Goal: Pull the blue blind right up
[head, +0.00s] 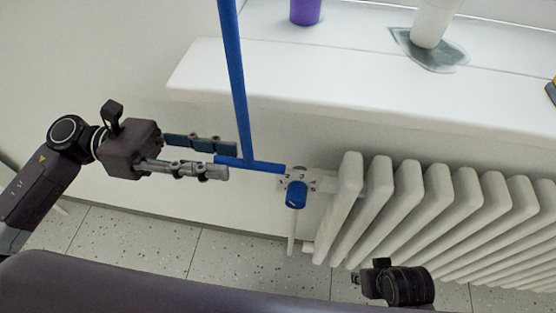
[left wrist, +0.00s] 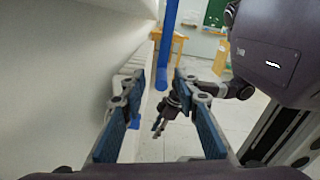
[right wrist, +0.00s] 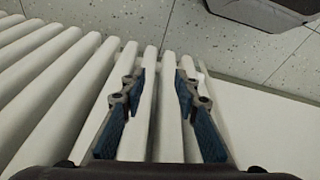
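A blue pull hangs down in front of the sill in the head view: a long upright rod (head: 236,80) ending in a blue crossbar (head: 265,166). The blind's cloth is not in view. My left gripper (head: 226,158) is open, one finger above and one below the crossbar's left end. In the left wrist view the blue rod (left wrist: 170,40) stands ahead, its round lower end showing between the fingertips (left wrist: 160,78), with gaps at both sides. My right gripper (right wrist: 160,82) is open and empty above the radiator.
A white radiator (head: 410,205) with a blue valve knob (head: 296,194) stands at the right under the white sill (head: 300,65). A purple pot (head: 306,10) and a white vessel (head: 433,22) on a grey-green mat (head: 400,39) are on the sill. The wall at left is clear.

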